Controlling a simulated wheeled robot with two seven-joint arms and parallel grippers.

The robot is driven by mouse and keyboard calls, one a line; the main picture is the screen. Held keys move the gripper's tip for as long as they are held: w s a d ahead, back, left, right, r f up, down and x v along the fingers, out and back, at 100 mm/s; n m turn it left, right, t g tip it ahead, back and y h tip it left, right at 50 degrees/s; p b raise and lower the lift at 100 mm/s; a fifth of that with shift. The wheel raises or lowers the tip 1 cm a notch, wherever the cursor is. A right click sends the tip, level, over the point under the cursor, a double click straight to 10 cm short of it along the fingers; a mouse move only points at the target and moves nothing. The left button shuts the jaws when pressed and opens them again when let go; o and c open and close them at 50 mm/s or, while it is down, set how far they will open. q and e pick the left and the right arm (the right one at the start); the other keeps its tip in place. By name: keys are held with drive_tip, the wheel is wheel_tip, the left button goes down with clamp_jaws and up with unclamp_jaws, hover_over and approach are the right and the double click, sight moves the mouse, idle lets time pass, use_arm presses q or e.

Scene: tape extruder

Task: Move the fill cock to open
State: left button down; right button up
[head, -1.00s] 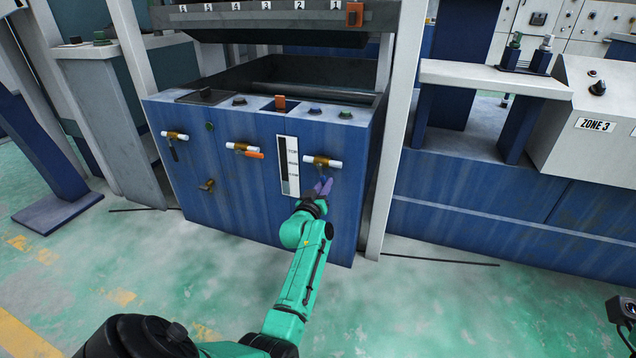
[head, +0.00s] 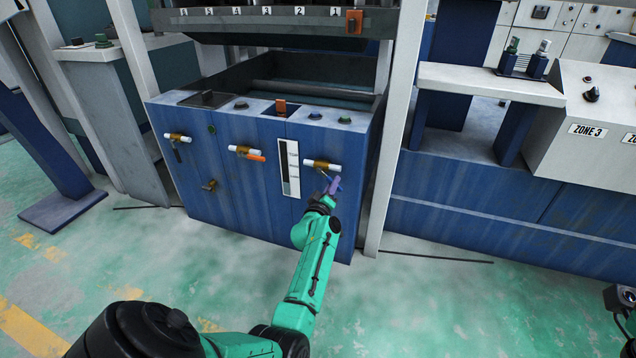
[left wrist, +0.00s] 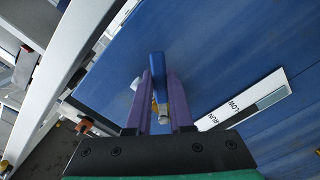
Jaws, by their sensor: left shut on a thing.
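A cock with a brass body on a white pipe (head: 322,164) is at the right of the blue tank's front. Its blue lever (left wrist: 157,66) shows between my left gripper's purple fingers in the left wrist view. My left gripper (head: 333,185) is shut on this lever, just below the pipe. In the head view the fingers hide most of the lever, so its exact angle is hard to tell. No label naming the cock is readable.
A level gauge (head: 289,167) is left of the cock. A cock with an orange lever (head: 246,152) and one with a black lever (head: 177,139) are farther left on the tank front (head: 240,185). A white post (head: 386,150) stands close on the right.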

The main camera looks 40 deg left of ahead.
use_arm(q)
drive_tip(key=shift+r+n, duration=0.2)
drive_tip(key=shift+n, duration=0.1)
